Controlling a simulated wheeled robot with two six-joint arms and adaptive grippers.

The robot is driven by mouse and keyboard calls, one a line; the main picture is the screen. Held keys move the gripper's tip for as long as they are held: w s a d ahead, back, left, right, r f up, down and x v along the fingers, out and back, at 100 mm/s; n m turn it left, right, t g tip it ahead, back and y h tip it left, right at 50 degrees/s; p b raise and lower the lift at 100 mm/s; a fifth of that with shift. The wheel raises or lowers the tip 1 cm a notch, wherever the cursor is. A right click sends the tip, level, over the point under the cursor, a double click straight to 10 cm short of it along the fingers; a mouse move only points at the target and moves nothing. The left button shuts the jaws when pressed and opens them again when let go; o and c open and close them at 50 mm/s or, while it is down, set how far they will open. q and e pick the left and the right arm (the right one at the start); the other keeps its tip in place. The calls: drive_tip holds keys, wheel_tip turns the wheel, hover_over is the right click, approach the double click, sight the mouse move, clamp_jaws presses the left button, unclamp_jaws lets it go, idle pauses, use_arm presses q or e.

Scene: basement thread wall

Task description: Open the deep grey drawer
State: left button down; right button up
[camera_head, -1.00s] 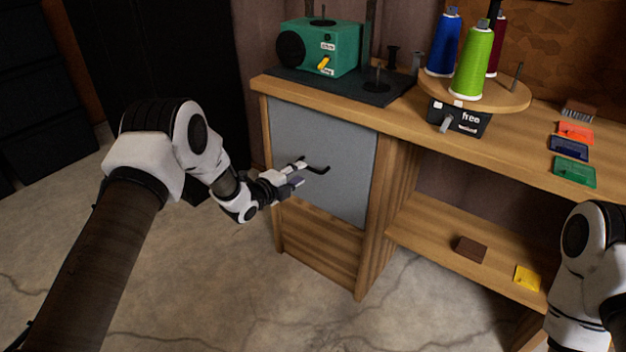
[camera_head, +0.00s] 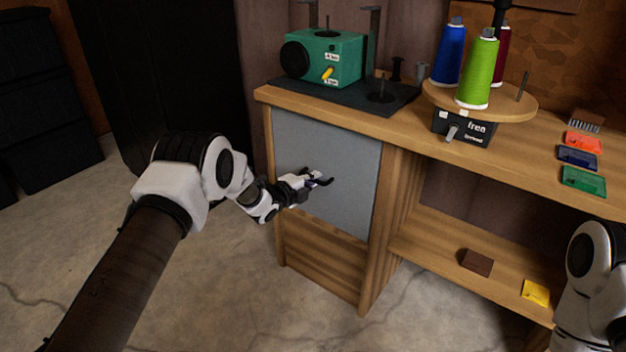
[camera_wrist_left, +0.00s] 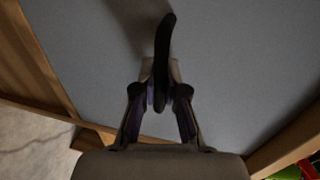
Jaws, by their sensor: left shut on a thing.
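The deep grey drawer (camera_head: 345,165) has a flat grey front in the left part of the wooden workbench. Its front sits within the wooden frame, and I see no clear gap around it. Its dark bar handle (camera_head: 325,181) stands out from the middle of the front. My left gripper (camera_head: 312,180) is shut on the handle. In the left wrist view the curved black handle (camera_wrist_left: 165,45) runs between the two fingers of my left gripper (camera_wrist_left: 160,100), with the grey front (camera_wrist_left: 250,60) behind. My right gripper is out of view; only part of my right arm shows at the lower right.
A green box (camera_head: 325,58) sits on a dark mat (camera_head: 400,98) on the bench top. Thread cones (camera_head: 480,70) stand on a round wooden stand (camera_head: 515,100). Coloured packets (camera_head: 583,181) lie at the right. A lower shelf (camera_head: 430,245) holds small items. Concrete floor (camera_head: 230,290) is clear before the drawer.

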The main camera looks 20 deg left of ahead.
use_arm(q)
drive_tip(key=f+p+v, duration=0.2)
drive_tip(key=p+v, duration=0.4)
drive_tip(key=v, duration=0.5)
drive_tip(key=s+f+p+v, duration=0.1)
drive_tip(key=f+p+v, duration=0.1)
drive_tip(key=p+v, duration=0.4)
drive_tip(key=v, duration=0.5)
drive_tip(key=shift+a+f+p, duration=0.15)
drive_tip(key=shift+f+p, duration=0.15)
drive_tip(key=shift+s, duration=0.1)
drive_tip(key=c, duration=1.2)
unclamp_jaws()
drive_tip(key=v, duration=1.2)
drive_tip(key=shift+f, duration=0.1)
